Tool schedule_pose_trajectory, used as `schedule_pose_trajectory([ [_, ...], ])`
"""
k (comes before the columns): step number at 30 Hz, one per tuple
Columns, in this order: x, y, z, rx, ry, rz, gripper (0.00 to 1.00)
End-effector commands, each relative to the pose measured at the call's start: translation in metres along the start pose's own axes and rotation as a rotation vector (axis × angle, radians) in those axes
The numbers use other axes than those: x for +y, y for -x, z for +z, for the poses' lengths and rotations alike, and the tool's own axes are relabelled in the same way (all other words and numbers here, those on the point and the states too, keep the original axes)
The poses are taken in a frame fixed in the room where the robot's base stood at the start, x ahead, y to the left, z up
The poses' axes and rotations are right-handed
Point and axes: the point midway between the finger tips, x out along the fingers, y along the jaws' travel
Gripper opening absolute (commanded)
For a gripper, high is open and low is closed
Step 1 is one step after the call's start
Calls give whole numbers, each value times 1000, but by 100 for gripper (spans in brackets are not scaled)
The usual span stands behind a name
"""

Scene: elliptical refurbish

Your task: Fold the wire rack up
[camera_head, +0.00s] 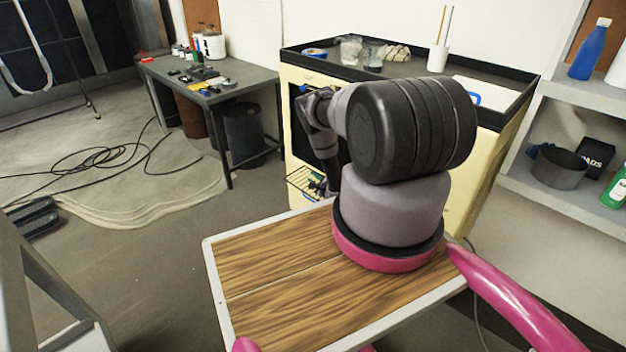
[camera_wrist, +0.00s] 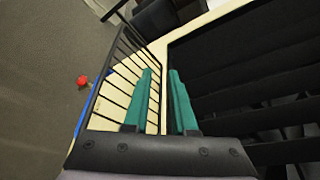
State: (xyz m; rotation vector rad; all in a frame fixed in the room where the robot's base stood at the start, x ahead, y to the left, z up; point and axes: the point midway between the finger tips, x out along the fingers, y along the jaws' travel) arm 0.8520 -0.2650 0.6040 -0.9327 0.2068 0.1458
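The wire rack (camera_head: 303,183) is a small grid of thin dark bars, low on the front of the cream cabinet in the head view. It sticks out from the cabinet face. In the wrist view its bars (camera_wrist: 118,88) fill the area left of and under the left finger, with a longer dark rail along the outer side. My gripper (camera_wrist: 164,75) has two teal fingers with a gap between them. It is open, and its fingertips lie over the rack's side near the cabinet. I cannot tell whether a finger touches the bars. In the head view my arm mostly hides the gripper.
The cream cabinet (camera_head: 462,196) has a dark tray top with glasses and a brush holder. A grey workbench (camera_head: 215,92) stands left with a black bin (camera_head: 243,134) beneath. Shelves (camera_head: 560,200) stand right. Black cables (camera_head: 100,158) lie on open floor at left. A red object (camera_wrist: 83,81) shows beyond the rack.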

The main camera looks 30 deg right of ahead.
Motion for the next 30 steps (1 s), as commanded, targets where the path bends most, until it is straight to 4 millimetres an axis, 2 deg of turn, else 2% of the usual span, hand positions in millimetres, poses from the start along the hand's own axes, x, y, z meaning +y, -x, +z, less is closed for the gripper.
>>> schedule_pose_trajectory([
  [5,0,16,-1,2,-1,1,25],
  [12,1,65,-1,3,-1,2,25],
  [18,0,96,-1,2,0,2,25],
  [22,0,106,0,1,0,0,25],
  [30,0,108,0,0,0,0,25],
])
